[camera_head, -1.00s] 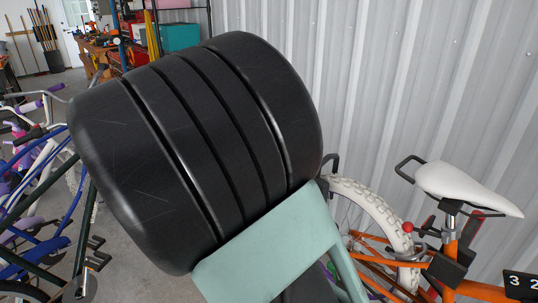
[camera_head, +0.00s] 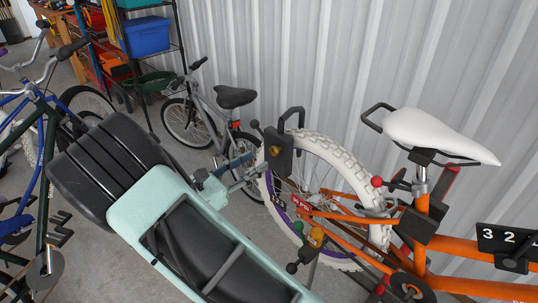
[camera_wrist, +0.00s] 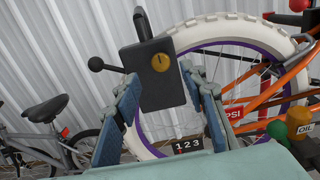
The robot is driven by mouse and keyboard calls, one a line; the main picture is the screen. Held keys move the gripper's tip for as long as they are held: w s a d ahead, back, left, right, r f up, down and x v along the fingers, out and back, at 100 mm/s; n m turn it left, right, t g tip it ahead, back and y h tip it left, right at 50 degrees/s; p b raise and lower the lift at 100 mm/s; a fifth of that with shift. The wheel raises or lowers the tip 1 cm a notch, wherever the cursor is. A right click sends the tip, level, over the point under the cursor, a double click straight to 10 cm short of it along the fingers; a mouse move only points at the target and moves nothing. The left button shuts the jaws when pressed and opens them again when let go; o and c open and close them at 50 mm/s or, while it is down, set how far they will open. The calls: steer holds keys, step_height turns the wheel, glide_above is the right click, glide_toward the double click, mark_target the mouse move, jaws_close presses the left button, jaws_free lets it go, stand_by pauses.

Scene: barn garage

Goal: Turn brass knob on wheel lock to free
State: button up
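The wheel lock is a black box with a dark shackle at the white-tyred wheel of the orange bike. It shows in the head view (camera_head: 281,160) and large in the wrist view (camera_wrist: 165,92). Its round brass knob (camera_wrist: 160,62) has a dark slot that looks near upright; it also shows in the head view (camera_head: 275,151). A black ball-ended lever (camera_wrist: 97,64) sticks out left of the box. My gripper (camera_wrist: 161,80) is open, its blue fingers apart on either side of the box in the wrist view; contact cannot be told. In the head view my gripper (camera_head: 252,170) is just below-left of the lock.
The orange bike's wheel (camera_head: 355,180) and white saddle (camera_head: 440,132) are to the right. A grey bike (camera_head: 208,115) stands behind. A red ball knob (camera_head: 377,182) and a yellow-orange knob (camera_head: 316,237) are near. A corrugated wall (camera_head: 310,60) closes the back.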

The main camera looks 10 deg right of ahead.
mark_target(272, 151)
steer(key=x, duration=0.6)
steer(key=shift+w+d, duration=0.1)
steer(key=shift+d, duration=0.1)
steer(key=shift+c, duration=0.2)
jaws_close()
